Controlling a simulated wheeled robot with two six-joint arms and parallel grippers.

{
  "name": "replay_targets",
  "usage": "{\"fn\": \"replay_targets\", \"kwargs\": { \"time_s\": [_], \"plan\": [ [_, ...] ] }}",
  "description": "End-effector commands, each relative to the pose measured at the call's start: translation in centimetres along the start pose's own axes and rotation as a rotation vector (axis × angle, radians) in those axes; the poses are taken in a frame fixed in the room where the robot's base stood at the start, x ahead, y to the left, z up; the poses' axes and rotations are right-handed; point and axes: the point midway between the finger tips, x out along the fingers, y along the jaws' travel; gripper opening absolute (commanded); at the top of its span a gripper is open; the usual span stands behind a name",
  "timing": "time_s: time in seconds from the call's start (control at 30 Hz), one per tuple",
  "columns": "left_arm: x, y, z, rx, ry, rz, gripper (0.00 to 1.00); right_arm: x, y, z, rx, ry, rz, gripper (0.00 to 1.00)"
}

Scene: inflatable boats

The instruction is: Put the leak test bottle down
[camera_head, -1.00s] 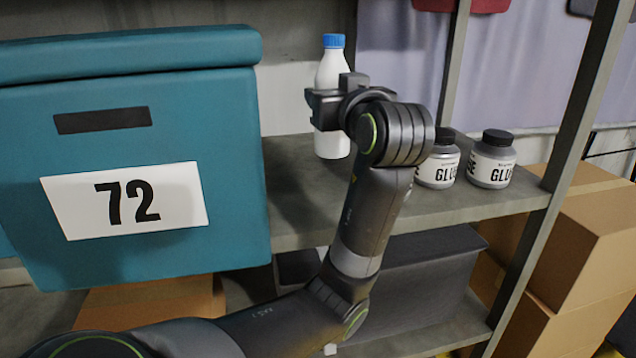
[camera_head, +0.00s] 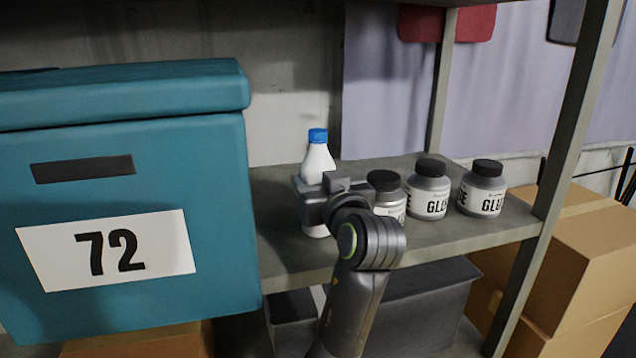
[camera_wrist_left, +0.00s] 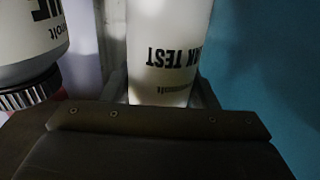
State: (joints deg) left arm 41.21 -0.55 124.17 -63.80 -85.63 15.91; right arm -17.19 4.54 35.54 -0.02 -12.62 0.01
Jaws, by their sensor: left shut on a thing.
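The leak test bottle (camera_head: 317,160) is white with a blue cap and stands upright at the grey shelf (camera_head: 285,254), between the teal box and the glue jars. My left gripper (camera_head: 312,199) is shut on its lower body. The bottle's base shows just below the fingers, close to the shelf surface; I cannot tell whether it touches. In the left wrist view the bottle (camera_wrist_left: 168,48) sits between the two fingers, with its "TEST" lettering upside down. My right gripper is not in view.
A teal box (camera_head: 208,203) marked 72 stands close on the left. Several grey glue jars (camera_head: 428,192) with black lids stand to the right, the nearest partly behind my gripper. A shelf post (camera_head: 560,150) rises on the right. Cardboard boxes (camera_head: 590,255) are beyond it.

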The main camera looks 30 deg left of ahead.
Motion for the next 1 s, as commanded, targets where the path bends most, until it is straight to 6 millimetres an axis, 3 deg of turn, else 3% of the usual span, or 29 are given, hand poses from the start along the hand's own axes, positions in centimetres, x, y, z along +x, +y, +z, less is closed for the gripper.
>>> {"fn": "replay_targets", "kwargs": {
  "time_s": [0.47, 0.5, 0.63, 1.0],
  "plan": [
    [-0.02, -0.05, 0.90, -0.002, 0.003, 0.000, 0.16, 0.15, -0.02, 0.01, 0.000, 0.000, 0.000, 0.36],
    [-0.01, -0.04, 0.90, -0.001, 0.001, 0.000, 0.57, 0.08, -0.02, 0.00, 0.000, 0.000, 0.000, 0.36],
    [-0.01, -0.03, 0.88, -0.001, 0.001, 0.000, 0.74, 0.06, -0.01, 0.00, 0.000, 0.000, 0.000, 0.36],
    [-0.01, -0.03, 0.59, -0.002, 0.001, 0.000, 0.75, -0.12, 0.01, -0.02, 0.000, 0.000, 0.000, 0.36]
  ]
}}
